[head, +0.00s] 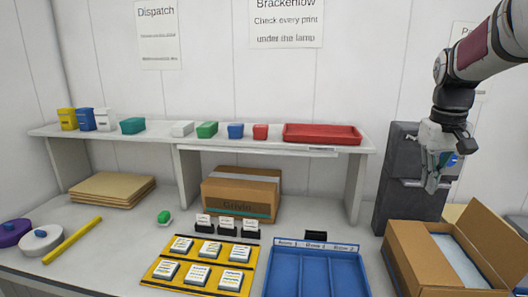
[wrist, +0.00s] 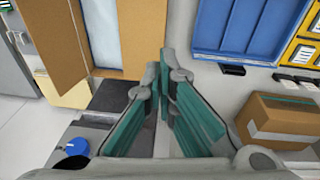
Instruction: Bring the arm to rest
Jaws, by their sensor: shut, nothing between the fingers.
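My gripper (head: 432,186) hangs at the right of the head view, pointing down, in front of a dark grey block (head: 398,172) and above the worktop. In the wrist view its two green-padded fingers (wrist: 162,62) come together at the tips with nothing between them. My arm reaches in from the upper right. The gripper is raised, apart from the open cardboard box (head: 408,262) and the blue tray (head: 318,277).
The open cardboard box stands close at the gripper's right and front. A closed carton (head: 240,193) stands below the shelf (head: 160,131). A red tray (head: 322,134) and several coloured boxes stand on the shelf.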

